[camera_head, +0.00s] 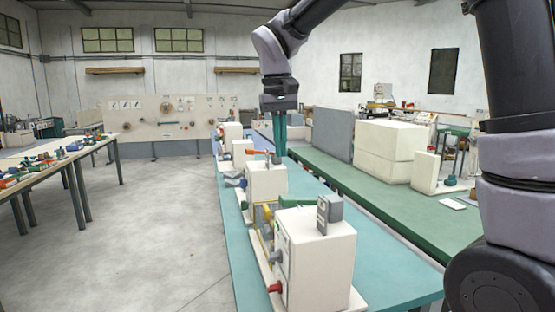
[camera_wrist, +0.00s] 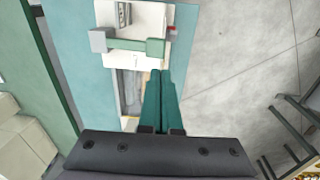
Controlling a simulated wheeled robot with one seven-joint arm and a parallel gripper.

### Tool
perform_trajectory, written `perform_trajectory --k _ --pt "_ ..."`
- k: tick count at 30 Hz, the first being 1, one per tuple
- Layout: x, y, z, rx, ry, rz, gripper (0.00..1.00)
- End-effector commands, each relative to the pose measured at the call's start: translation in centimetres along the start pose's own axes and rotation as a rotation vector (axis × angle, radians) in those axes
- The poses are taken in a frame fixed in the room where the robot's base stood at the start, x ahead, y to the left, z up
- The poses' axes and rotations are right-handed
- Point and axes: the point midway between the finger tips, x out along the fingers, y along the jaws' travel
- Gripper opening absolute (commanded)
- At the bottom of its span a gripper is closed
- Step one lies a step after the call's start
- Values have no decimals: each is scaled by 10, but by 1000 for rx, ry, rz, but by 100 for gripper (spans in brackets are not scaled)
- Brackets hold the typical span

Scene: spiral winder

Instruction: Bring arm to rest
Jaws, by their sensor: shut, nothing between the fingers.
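My gripper (camera_head: 280,135) hangs from my arm, pointing down above the teal bench (camera_head: 328,205) in the head view. Its green fingers are together and hold nothing. The fingers also show in the wrist view (camera_wrist: 160,88), with the bench (camera_wrist: 75,55) below. A white spiral winder machine (camera_head: 310,260) with a grey box on top stands at the near end of the bench. A machine with a green bar and a grey block shows in the wrist view (camera_wrist: 150,20), ahead of the fingertips. The gripper appears apart from it.
More white machines (camera_head: 265,183) stand in a row along the bench. A green bench (camera_head: 400,205) with large white boxes (camera_head: 388,150) runs along the right. A table (camera_head: 50,165) with small coloured parts is at the left. Grey floor (camera_head: 150,230) between is clear.

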Motion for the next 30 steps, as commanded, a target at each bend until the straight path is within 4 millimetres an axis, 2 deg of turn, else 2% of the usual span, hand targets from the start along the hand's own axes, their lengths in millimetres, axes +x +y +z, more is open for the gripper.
perform_trajectory --k 5,9,15,18,22,25,30 --pt "-23 58 24 112 87 -61 0" --pt "-38 112 58 241 193 -127 0" --pt "-43 170 115 426 367 -205 0" --pt "-41 188 139 507 449 -234 0" --pt "-36 202 162 581 529 -256 0" --pt "-34 206 170 611 563 -265 0" --pt "-33 208 174 623 577 -268 0"
